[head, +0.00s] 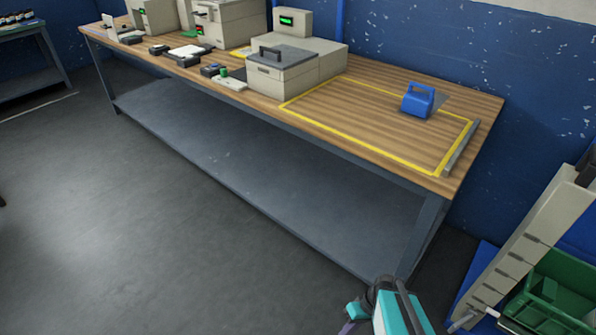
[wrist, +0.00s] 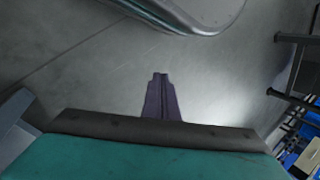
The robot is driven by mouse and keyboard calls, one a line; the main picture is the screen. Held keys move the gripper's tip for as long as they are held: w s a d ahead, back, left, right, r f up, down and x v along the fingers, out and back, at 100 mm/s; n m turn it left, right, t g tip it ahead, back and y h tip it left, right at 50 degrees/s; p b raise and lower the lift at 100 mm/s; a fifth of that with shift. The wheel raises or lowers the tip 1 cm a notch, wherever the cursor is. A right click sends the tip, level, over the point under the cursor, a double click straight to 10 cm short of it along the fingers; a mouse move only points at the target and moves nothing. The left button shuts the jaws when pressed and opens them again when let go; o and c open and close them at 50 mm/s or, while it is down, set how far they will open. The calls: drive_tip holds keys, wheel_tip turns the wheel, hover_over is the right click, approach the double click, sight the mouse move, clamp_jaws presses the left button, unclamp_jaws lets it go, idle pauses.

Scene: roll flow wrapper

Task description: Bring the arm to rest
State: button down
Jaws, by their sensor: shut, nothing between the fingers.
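My gripper (wrist: 160,77) shows in the wrist view with its two dark fingers pressed together and nothing between them. Grey floor lies below and beyond the fingertips. In the head view, my arm (head: 398,308) shows at the bottom edge as teal and dark grey parts, low in front of the workbench. The fingers are hard to make out there. The arm touches nothing that I can see.
A wooden workbench (head: 350,118) carries several grey machines and a blue handled block (head: 418,100) near a yellow-outlined area. A beige rack (head: 530,240) and a green bin (head: 555,290) stand at the lower right. The floor (head: 130,220) at left is clear.

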drive_tip(key=s+r+m+g+h+p, duration=0.1)
drive_tip(key=s+m+g+h+p, duration=0.2)
drive_tip(key=s, duration=0.6)
drive_tip(key=shift+s+d+r+h+p, duration=0.4)
drive_tip(key=shift+h+p, duration=0.3)
drive_tip(key=shift+h, duration=0.2)
